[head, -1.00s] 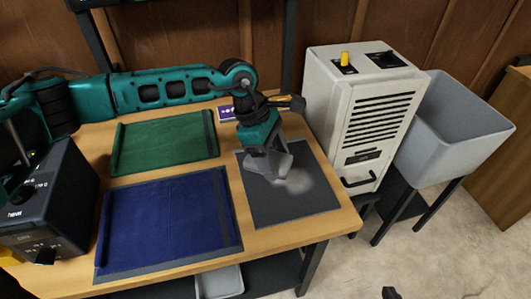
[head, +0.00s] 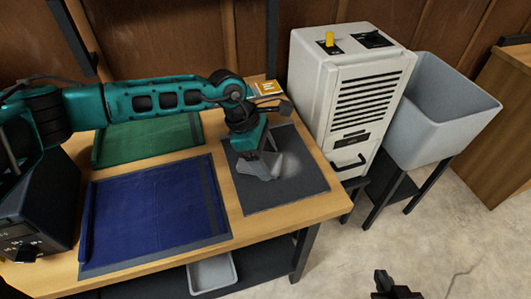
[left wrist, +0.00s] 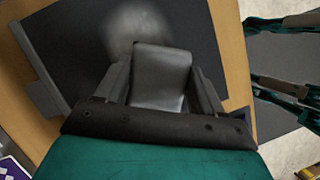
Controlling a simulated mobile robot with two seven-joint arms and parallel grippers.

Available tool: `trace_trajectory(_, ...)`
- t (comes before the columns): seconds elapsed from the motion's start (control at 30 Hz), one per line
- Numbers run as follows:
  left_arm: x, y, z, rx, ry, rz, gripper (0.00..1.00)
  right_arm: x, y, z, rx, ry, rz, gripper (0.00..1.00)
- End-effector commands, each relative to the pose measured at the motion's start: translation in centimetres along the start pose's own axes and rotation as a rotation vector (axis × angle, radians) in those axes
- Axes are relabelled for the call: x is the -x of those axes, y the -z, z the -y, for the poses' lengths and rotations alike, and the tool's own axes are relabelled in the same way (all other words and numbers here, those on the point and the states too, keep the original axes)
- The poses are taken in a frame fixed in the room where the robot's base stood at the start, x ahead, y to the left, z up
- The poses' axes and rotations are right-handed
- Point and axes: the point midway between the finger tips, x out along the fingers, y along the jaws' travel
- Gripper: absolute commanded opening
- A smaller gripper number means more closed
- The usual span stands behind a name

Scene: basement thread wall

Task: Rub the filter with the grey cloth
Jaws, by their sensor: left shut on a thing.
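A flat dark grey panel, which I take as the filter (head: 298,193), lies on the wooden table's right end. A pale dusty patch shows on it, beside the cloth in the head view and also at the top of the left wrist view. My left gripper (head: 262,160) is shut on the grey cloth (head: 253,169), low over the panel. The cloth also shows between the fingers in the left wrist view (left wrist: 160,78). I cannot tell if it touches the panel. My right gripper (head: 392,287) is at the bottom edge, away from the table; its jaws are unclear.
A blue panel (head: 150,215) and a green panel (head: 150,139) lie left on the table (head: 285,225). A black box (head: 35,215) stands at the left edge. A white vented machine (head: 350,100) and a grey tub (head: 440,110) stand to the right.

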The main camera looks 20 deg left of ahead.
Motion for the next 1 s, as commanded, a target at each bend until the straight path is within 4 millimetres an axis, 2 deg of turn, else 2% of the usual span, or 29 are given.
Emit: trace_trajectory(1.0, -0.85, 0.34, -0.01, -0.001, 0.000, 0.001, 0.44, -0.44, -0.68, 0.01, 0.000, 0.000, 0.000, 0.00)
